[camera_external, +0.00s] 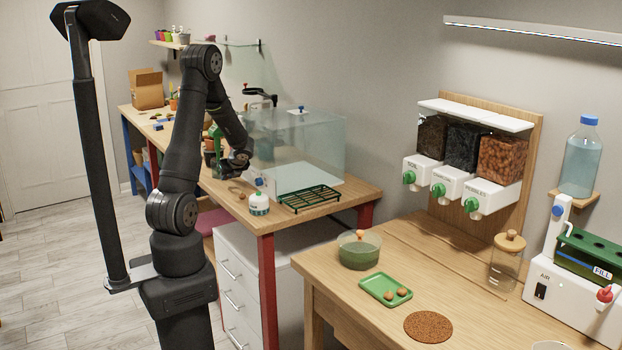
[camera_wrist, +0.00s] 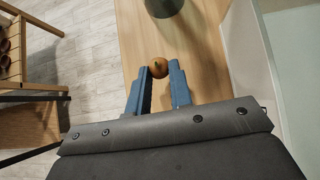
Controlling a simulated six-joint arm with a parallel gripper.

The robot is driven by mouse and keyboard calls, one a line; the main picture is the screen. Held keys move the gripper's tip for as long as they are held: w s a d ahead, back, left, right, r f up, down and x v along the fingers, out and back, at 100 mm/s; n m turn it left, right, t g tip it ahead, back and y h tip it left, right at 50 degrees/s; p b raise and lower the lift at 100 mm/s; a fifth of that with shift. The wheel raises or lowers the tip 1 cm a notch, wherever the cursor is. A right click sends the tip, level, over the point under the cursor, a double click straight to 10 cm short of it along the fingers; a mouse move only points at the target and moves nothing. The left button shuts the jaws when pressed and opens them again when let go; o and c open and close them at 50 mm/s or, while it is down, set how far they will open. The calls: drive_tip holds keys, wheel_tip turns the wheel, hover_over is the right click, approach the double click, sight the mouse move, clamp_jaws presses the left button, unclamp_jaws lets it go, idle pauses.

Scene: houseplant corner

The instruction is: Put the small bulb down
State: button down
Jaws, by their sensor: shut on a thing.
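In the wrist view, the small bulb (camera_wrist: 158,67) is round and orange-brown and sits between the tips of my gripper's blue fingers (camera_wrist: 158,75). My gripper is shut on it, above a wooden tabletop. In the external view, my gripper (camera_external: 238,166) is over the far wooden table (camera_external: 335,203), close to the left side of the glass tank. The bulb cannot be made out clearly there. Two other brown bulbs (camera_external: 395,294) lie on a green tray (camera_external: 372,283) on the near table.
The clear tank (camera_external: 318,135) stands right of my gripper. A green rack (camera_external: 309,200) and a white bottle with green (camera_external: 259,205) stand in front of it. A dark round thing (camera_wrist: 165,6) is just beyond the bulb in the wrist view. Bare wood shows below the fingers.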

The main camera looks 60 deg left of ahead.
drive_tip(key=shift+f, duration=1.15)
drive_tip(key=shift+f, duration=0.2)
drive_tip(key=c, duration=1.3)
unclamp_jaws()
drive_tip(key=shift+o, duration=0.2)
drive_tip(key=shift+r, duration=0.1)
drive_tip(key=shift+d+r, duration=0.1)
drive_tip(key=shift+r, duration=0.1)
drive_tip(key=v, duration=1.1)
drive_tip(key=shift+d+r, duration=0.25)
drive_tip(key=shift+d, duration=0.05)
